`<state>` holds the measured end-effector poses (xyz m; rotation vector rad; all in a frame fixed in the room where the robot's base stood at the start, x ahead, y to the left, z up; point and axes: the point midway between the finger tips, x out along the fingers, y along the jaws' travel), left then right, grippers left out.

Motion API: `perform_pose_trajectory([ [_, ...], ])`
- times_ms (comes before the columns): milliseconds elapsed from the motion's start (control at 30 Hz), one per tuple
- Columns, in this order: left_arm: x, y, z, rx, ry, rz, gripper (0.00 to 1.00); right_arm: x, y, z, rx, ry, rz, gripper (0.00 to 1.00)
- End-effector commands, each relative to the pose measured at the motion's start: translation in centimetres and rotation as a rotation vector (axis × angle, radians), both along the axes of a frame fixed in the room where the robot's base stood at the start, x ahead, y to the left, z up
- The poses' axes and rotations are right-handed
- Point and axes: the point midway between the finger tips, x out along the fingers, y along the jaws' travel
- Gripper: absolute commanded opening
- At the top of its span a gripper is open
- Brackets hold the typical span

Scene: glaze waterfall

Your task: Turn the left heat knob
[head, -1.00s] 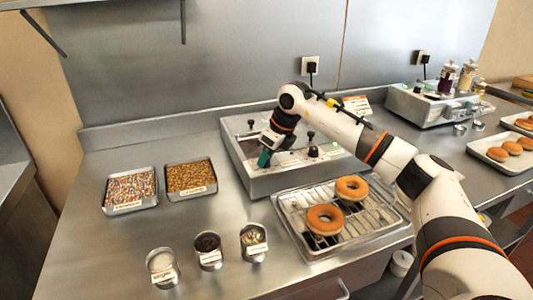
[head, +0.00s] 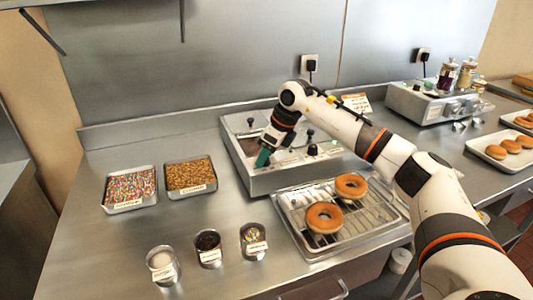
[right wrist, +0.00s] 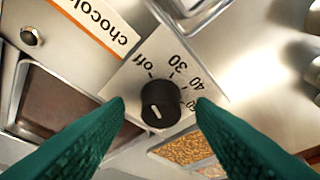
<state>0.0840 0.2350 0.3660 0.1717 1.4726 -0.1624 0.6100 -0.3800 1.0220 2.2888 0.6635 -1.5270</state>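The glazing machine (head: 262,185) is a steel box on the counter. My right gripper (head: 264,158) points down at its left front, and its green fingers hide what lies beneath. In the right wrist view a black knob (right wrist: 160,104) with a white mark sits on a dial plate (right wrist: 178,75) reading "off", 30, 40 and a partly covered number. The open green fingers (right wrist: 161,106) stand on either side of this knob, with a visible gap on each side. A label beginning "chocol" (right wrist: 92,24) is beside it. Another black knob (head: 312,149) sits further right. My left gripper is not in view.
A wire rack (head: 350,232) with two donuts stands in front of the machine. Two sprinkle trays (head: 130,206) and several small cups (head: 209,257) are to the left. Another appliance (head: 425,108) is at the back right. The far left counter is clear.

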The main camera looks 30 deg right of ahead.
Motion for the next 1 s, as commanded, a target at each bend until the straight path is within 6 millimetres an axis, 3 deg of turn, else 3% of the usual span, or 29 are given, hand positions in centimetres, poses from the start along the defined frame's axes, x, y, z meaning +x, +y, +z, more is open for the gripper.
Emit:
perform_pose_trajectory([
  [333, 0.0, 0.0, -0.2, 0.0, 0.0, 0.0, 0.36, -0.3, -0.2, 0.8, 0.0, -0.002, 0.0, 0.5],
  [800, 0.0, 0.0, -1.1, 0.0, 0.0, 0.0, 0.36, -3.2, -2.1, 9.2, 0.001, -0.003, 0.0, 0.5],
  [1000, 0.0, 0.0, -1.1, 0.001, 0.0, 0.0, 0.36, -3.8, -2.5, 10.9, 0.0, 0.0, -0.001, 0.5],
])
